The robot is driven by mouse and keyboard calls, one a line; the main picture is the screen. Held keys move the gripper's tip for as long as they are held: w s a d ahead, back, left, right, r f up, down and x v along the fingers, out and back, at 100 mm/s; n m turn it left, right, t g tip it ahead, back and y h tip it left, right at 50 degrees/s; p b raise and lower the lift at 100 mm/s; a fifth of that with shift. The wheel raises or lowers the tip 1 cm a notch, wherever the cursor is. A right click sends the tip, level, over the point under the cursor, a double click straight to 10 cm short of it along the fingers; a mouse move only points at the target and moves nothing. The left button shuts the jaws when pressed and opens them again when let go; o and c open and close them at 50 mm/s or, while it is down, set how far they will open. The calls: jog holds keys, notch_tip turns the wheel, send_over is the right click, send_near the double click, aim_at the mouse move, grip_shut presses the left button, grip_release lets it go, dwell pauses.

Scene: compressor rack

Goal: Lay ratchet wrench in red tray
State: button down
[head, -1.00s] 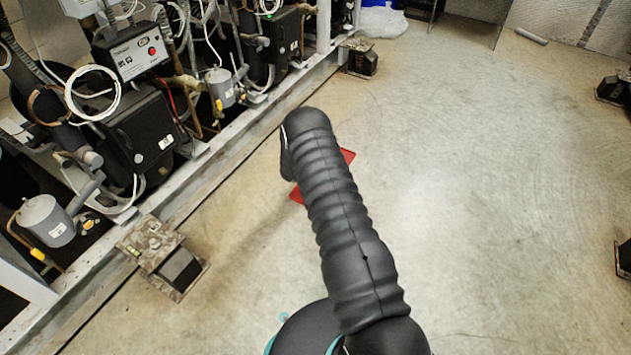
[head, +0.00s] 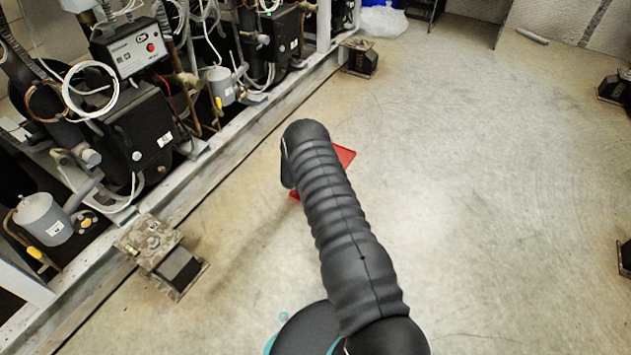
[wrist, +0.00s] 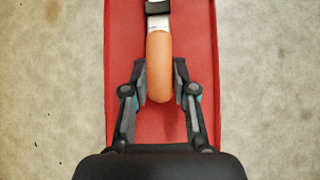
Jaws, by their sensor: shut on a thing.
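The red tray (wrist: 202,50) lies on the concrete floor and fills the middle of the wrist view. In the head view only its edges (head: 344,156) show, as my arm covers the rest. The ratchet wrench (wrist: 159,66) has an orange-brown handle and a metal shank with a dark part at the top edge of the wrist view. My gripper (wrist: 160,88) is shut on the wrench's handle, with a finger on each side. The wrench is over the tray, lined up along its length. I cannot tell whether it touches the tray floor. The wrench's far end is out of view.
The compressor rack (head: 130,130) with pipes and a grey rail runs along the left. A block-like foot (head: 160,256) stands on the floor at the lower left, another (head: 359,58) at the top. Open concrete floor (head: 480,180) lies to the right.

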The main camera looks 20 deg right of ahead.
jog(key=shift+f+b, duration=0.3)
jog(key=shift+b, duration=0.1)
jog(key=c, duration=0.9)
grip_release()
